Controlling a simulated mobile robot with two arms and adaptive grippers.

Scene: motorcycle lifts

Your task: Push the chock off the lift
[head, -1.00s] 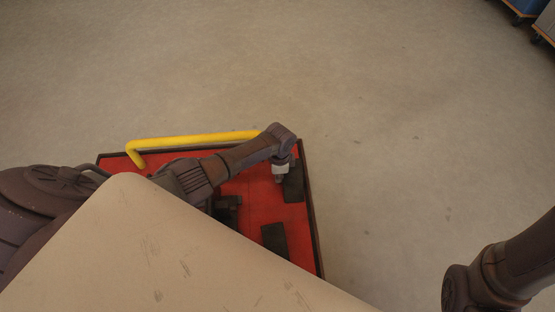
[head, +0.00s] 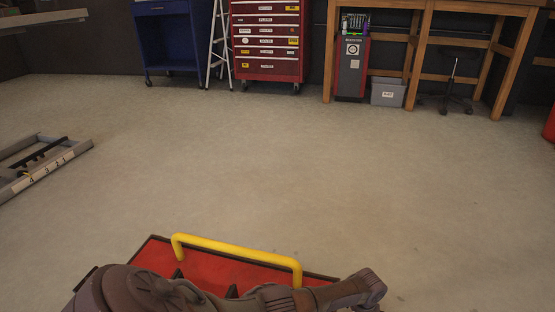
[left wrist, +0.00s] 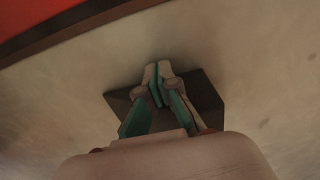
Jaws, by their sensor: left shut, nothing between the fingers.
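The red lift (head: 220,266) with a dark rim and yellow bar lies at the bottom of the head view. Part of it is hidden by my left arm. A corner of the lift also shows at the top left of the left wrist view (left wrist: 35,18). The chock, a dark block (left wrist: 205,98), shows against the pale floor, outside the lift's dark edge and apart from it. My left gripper (left wrist: 157,70) is shut and empty, its fingers in front of the block; whether they touch it is unclear. My right gripper is out of view.
The yellow bar (head: 236,246) stands up at the lift's far edge. The floor (head: 300,150) beyond is clear. A grey ramp-like frame (head: 40,162) lies at left. A red tool chest (head: 266,45) and wooden benches (head: 425,50) stand far back.

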